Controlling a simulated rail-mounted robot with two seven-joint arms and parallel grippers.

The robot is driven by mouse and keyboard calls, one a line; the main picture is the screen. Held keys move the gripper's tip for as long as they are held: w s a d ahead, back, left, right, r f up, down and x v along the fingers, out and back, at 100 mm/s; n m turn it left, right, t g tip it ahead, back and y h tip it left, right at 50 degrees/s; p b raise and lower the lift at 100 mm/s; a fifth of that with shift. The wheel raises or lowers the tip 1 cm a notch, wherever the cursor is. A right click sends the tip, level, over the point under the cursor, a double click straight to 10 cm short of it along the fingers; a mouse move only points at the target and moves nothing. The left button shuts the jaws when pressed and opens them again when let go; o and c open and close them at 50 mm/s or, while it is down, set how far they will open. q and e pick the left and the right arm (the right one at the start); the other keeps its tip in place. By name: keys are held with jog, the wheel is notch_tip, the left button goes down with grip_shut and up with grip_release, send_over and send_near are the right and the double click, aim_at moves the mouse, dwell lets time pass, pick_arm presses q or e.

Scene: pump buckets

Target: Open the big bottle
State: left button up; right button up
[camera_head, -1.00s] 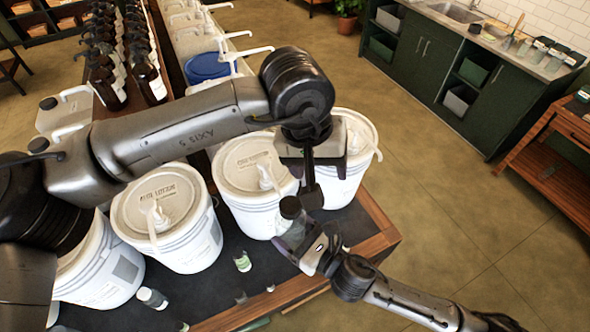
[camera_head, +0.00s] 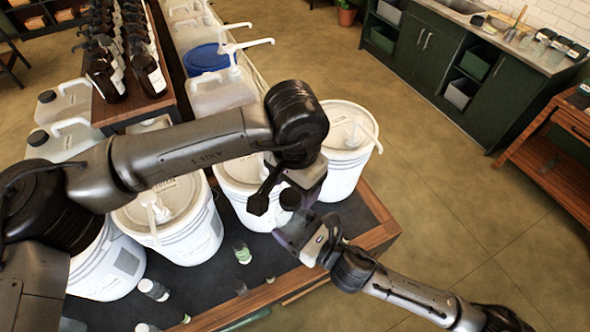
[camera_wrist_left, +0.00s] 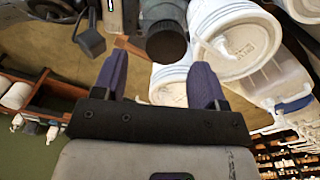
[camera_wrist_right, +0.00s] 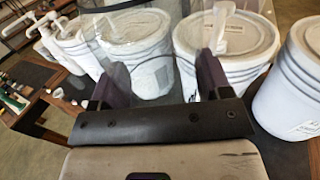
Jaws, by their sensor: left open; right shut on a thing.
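The big bottle is clear, with a dark round lid (camera_head: 290,199), and is gripped by my right gripper (camera_head: 297,232) above the table's front edge. In the right wrist view its clear body (camera_wrist_right: 165,50) fills the space between the fingers. My left gripper (camera_head: 277,203) is open, tilted, and close to the lid from above. In the left wrist view the lid (camera_wrist_left: 165,42) shows just beyond and between the open fingertips. I cannot tell whether they touch it. The lid is on the bottle.
White pump buckets (camera_head: 180,225) stand in a row on the dark table (camera_head: 215,285), close behind the grippers. Small bottles (camera_head: 242,252) stand near the table's front edge. The floor (camera_head: 440,205) to the right is clear.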

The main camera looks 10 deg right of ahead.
aim_at(291, 219)
pick_arm(q)
jog(key=shift+f, duration=1.15)
jog(key=shift+c, duration=0.5)
